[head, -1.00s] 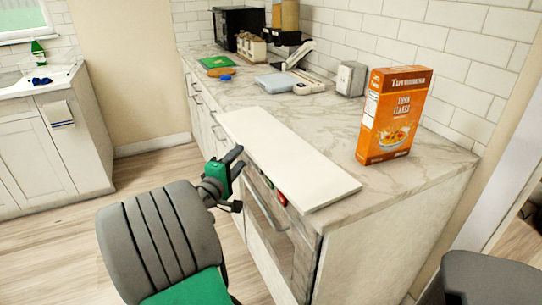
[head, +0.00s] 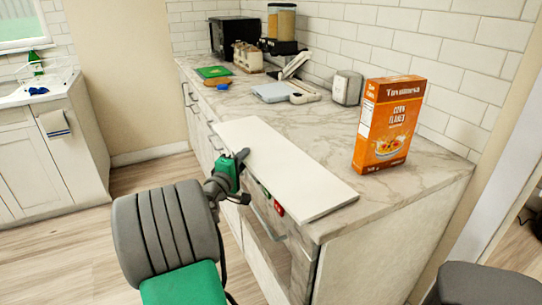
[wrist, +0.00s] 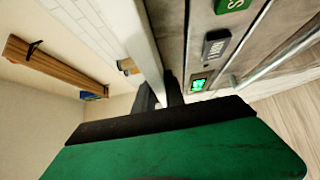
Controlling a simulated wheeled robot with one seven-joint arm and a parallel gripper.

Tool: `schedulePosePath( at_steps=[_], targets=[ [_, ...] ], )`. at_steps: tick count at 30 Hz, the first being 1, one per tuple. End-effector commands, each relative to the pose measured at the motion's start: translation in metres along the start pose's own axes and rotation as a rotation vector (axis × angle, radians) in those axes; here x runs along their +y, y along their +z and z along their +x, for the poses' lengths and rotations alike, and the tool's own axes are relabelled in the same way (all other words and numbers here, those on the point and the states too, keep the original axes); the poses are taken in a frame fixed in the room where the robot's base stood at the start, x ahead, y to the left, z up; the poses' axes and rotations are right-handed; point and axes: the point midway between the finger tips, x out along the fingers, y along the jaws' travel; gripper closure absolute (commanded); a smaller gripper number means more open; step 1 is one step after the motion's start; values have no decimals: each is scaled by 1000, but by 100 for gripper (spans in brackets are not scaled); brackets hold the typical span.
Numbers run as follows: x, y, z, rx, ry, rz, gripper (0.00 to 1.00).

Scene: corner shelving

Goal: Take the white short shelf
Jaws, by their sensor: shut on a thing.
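The white short shelf (head: 280,165) is a long flat white board. It lies along the front edge of the marble counter, above the oven front. My gripper (head: 243,172) is at the board's front long edge, left of its middle. It is shut on that edge. In the wrist view the board (wrist: 143,45) shows edge-on as a pale strip running down to the dark fingers (wrist: 160,92). The green hand body hides the lower part of that view, and the exact finger contact is hard to see.
An orange cereal box (head: 388,125) stands on the counter right of the board. A metal napkin holder (head: 347,88), a grey scale (head: 271,92) and a green cutting board (head: 213,72) are farther back. The oven front (head: 265,225) is below. The floor at left is clear.

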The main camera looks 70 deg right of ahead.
Motion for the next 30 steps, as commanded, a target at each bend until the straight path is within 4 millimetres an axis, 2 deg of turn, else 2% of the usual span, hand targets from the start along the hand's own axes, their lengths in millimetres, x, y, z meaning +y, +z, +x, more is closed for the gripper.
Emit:
schedulePosePath(
  at_steps=[4,30],
  targets=[
    [0,0,0,0,-1,0,100],
    [-1,0,0,0,-2,0,100]
  ],
)
